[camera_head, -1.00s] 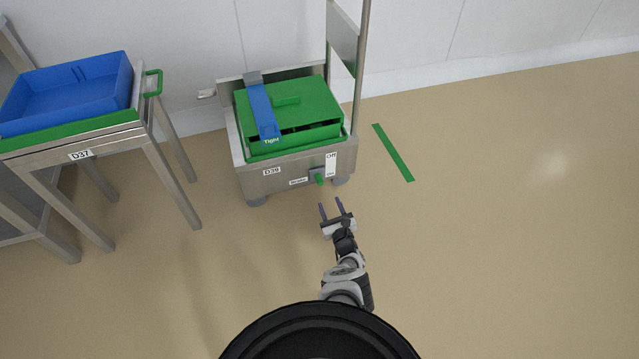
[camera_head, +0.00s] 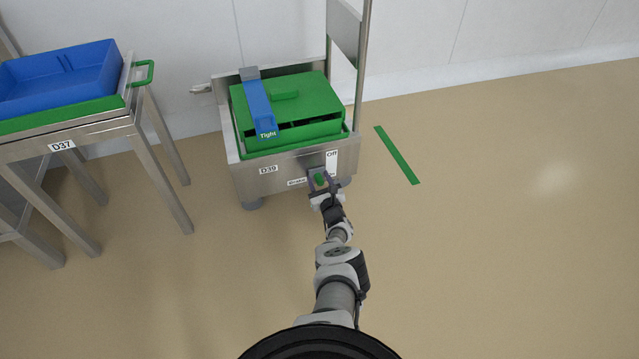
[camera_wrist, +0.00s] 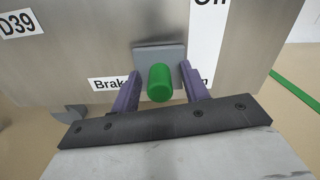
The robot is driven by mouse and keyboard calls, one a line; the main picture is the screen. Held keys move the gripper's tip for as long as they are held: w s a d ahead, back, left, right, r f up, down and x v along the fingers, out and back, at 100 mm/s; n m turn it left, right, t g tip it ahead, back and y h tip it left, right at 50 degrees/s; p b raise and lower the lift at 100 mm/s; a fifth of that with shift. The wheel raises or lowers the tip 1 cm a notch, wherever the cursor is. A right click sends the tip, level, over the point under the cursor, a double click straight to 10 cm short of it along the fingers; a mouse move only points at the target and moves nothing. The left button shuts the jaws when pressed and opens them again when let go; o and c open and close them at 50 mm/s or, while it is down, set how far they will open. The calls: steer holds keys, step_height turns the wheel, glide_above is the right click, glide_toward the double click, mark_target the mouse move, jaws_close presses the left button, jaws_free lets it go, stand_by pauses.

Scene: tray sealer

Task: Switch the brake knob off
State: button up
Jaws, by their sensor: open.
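The brake knob (camera_head: 319,179) is a green knob on a small grey plate on the front panel of the steel machine marked D39 (camera_head: 300,163). In the wrist view the knob (camera_wrist: 160,83) stands between the two purple fingers of my gripper (camera_wrist: 161,88). The fingers are open, one on each side, with a gap to the knob. My gripper also shows in the head view (camera_head: 323,186), reaching up to the panel. A white label (camera_head: 331,162) beside the knob reads "Off" at the top. Its lower word is partly hidden by the right finger. A "Brake" label (camera_wrist: 108,84) is at the left.
A green box with a blue strap marked "Tight" (camera_head: 260,108) sits on top of the machine. A steel table marked D37 (camera_head: 62,146) with a blue tray (camera_head: 118,75) stands at the left. The floor at the right is clear apart from a green strip (camera_head: 397,155).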

mark_target(316, 162)
jaws_close()
stand_by(0.3)
step_height(316, 162, up, 5)
steer(key=p, duration=0.5)
steer(key=shift+r+p, duration=0.2)
steer(key=shift+p, duration=0.15)
steer(key=shift+f, duration=0.1)
jaws_free()
steer(key=shift+s, duration=0.1)
